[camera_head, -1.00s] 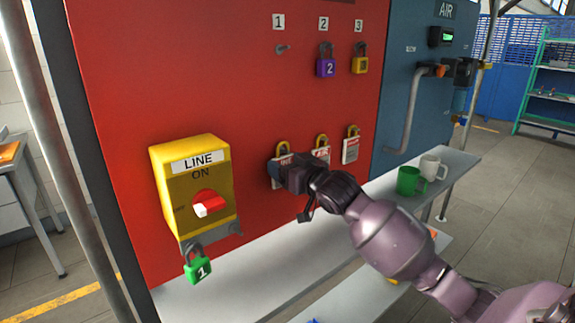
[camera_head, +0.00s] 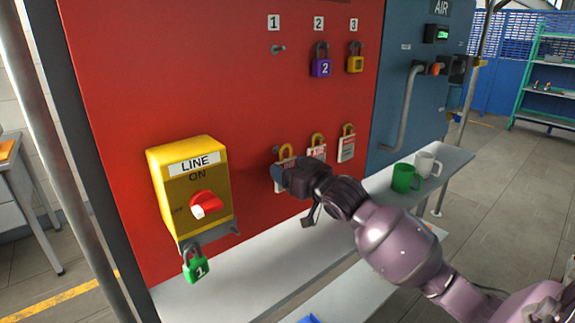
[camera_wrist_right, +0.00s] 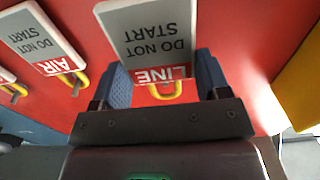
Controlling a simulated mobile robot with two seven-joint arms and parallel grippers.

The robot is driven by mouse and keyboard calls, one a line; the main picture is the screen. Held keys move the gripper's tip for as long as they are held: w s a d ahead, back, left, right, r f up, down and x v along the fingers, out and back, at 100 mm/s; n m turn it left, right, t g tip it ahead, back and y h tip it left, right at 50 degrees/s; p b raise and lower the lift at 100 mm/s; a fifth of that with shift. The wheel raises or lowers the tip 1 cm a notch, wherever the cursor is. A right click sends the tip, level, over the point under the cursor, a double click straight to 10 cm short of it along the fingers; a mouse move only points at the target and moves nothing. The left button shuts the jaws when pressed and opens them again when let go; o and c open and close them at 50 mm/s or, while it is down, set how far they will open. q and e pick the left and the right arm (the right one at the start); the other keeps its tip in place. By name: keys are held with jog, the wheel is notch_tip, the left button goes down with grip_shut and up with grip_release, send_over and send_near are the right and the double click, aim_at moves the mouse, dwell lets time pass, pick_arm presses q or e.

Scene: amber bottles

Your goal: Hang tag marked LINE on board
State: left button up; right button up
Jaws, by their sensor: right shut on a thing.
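The white tag with a red band marked LINE (camera_wrist_right: 155,42) sits between the fingers of my right gripper (camera_wrist_right: 163,82) in the right wrist view, upside down in the picture. My right gripper (camera_head: 280,176) is shut on it close to the red board (camera_head: 225,70). In the head view the tag (camera_head: 287,161) is partly hidden by the gripper, with its yellow loop above. I cannot tell whether the loop still touches its peg. The yellow LINE switch box (camera_head: 160,180) is to the left, with a green padlock marked 1 (camera_head: 195,266) below it. My left gripper is not in view.
Two more tags hang to the right, one marked AIR (camera_head: 316,150) and another (camera_head: 346,149). Above are a bare peg (camera_head: 279,48), a purple padlock (camera_head: 321,67) and a yellow padlock (camera_head: 355,64). A green mug (camera_head: 403,178) and a white mug (camera_head: 425,163) stand on the shelf.

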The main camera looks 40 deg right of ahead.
aim_at(288, 167)
jog(key=shift+s+d+p, duration=0.1)
jog(key=shift+s+p, duration=0.35)
jog(key=shift+s, duration=0.4)
jog(key=shift+s+d+p, duration=0.1)
jog(key=shift+s+p, duration=0.5)
jog(key=shift+s, duration=0.7)
